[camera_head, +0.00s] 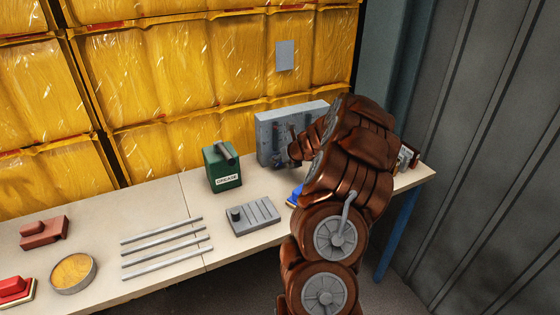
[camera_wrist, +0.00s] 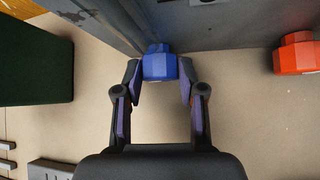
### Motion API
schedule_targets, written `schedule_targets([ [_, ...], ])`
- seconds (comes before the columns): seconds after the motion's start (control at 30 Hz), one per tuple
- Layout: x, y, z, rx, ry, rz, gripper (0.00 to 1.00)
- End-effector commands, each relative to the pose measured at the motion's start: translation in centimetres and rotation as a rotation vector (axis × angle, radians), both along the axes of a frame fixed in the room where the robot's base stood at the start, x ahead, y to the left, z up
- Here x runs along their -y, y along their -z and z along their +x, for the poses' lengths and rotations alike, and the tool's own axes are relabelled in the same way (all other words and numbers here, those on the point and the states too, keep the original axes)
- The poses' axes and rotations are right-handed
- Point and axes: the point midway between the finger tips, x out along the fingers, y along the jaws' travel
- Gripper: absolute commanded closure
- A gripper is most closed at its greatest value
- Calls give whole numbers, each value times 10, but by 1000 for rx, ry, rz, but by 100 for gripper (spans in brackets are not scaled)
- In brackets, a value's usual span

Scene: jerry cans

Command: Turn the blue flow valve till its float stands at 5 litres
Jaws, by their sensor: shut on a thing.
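The blue flow valve (camera_wrist: 160,64) is a faceted knob at the foot of a grey panel box (camera_wrist: 160,18). In the wrist view it sits between the tips of my gripper (camera_wrist: 160,82), with a finger against each side, so the gripper is shut on it. In the head view the grey box (camera_head: 272,135) stands at the back of the bench, and my arm hides part of its front. The blue valve and the float with its scale cannot be made out there.
An orange-red knob (camera_wrist: 296,54) is right of the blue one. A green grease can (camera_head: 222,167) stands left of the box. A grey slotted block (camera_head: 254,215), several metal rods (camera_head: 165,243) and a round tin (camera_head: 73,272) lie on the bench (camera_head: 210,268).

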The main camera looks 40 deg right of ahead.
Motion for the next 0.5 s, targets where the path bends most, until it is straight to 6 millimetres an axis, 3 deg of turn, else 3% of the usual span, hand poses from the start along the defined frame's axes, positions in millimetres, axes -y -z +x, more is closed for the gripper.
schedule_targets([
  [0.1, 0, 0, 0, 0, -1, 0, 95],
  [0.5, -3, -1, 1, -31, -2, -88, 95],
])
